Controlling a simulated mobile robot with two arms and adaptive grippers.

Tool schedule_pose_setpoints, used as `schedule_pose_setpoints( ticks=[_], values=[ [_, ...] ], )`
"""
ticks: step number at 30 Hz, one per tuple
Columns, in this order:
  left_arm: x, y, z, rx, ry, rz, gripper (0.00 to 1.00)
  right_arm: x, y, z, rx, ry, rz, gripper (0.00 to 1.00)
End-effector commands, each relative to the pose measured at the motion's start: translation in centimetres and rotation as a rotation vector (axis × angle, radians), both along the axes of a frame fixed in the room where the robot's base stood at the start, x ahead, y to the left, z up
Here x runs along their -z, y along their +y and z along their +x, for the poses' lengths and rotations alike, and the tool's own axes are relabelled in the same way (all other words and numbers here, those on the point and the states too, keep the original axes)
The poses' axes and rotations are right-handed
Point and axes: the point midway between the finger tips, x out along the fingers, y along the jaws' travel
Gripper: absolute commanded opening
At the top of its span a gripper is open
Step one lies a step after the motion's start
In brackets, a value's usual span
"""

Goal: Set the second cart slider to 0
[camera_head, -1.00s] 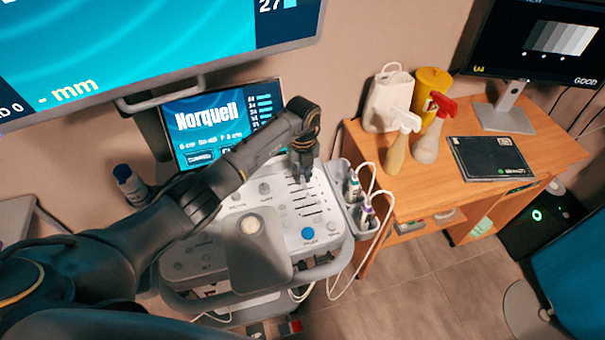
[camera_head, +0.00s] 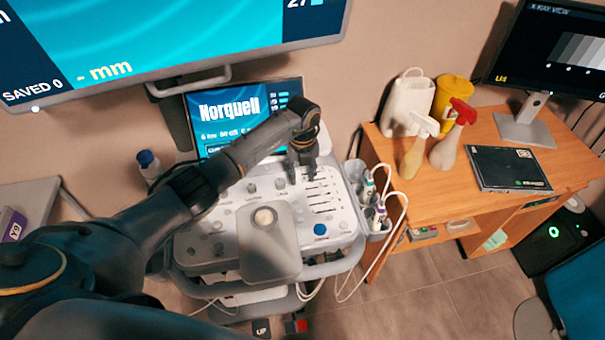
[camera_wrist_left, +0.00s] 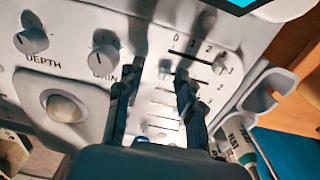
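The cart's control panel (camera_head: 235,195) carries a row of horizontal sliders (camera_head: 322,197) on its right part. In the left wrist view, the top slider track (camera_wrist_left: 196,57) lies below the printed numbers 0 to 3, with its knob near the right end. The second slider track (camera_wrist_left: 200,82) is just below; the right finger partly covers it, and I cannot tell its knob's position for sure. My left gripper (camera_head: 301,172) is over the upper sliders, pointing down. In the wrist view its fingers (camera_wrist_left: 156,85) are apart with nothing held. My right gripper is not in view.
Left of the sliders are knobs (camera_wrist_left: 103,60) and a trackball (camera_wrist_left: 66,107). A side holder with bottles (camera_head: 375,205) and white cables is at the cart's right. The Norquell screen (camera_head: 225,112) stands behind. A wooden desk (camera_head: 450,205) is on the right.

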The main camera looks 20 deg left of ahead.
Motion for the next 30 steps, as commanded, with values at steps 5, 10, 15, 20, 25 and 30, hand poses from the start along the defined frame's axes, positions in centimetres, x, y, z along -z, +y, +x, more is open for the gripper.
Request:
schedule_pose_setpoints(
  ticks=[5, 10, 15, 20, 25, 30],
  values=[
    [-1.4, 0.0, 0.1, 0.001, -0.004, 0.0, 0.37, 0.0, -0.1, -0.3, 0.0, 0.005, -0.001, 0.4],
    [-4.8, 0.1, 0.2, 0.001, -0.006, 0.0, 0.37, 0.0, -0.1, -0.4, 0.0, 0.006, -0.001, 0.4],
    [-8.4, 0.2, 0.1, 0.0, -0.004, 0.001, 0.37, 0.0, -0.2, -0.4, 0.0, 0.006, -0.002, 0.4],
    [-10.8, 0.2, 0.1, -0.001, -0.002, 0.0, 0.37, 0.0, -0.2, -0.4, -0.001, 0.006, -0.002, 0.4],
    [-11.8, 0.2, 0.0, -0.001, 0.001, -0.001, 0.37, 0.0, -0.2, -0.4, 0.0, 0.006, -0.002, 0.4],
    [-12.0, 0.2, 0.0, -0.002, 0.001, -0.001, 0.37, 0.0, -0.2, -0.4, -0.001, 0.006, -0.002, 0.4]
  ],
)
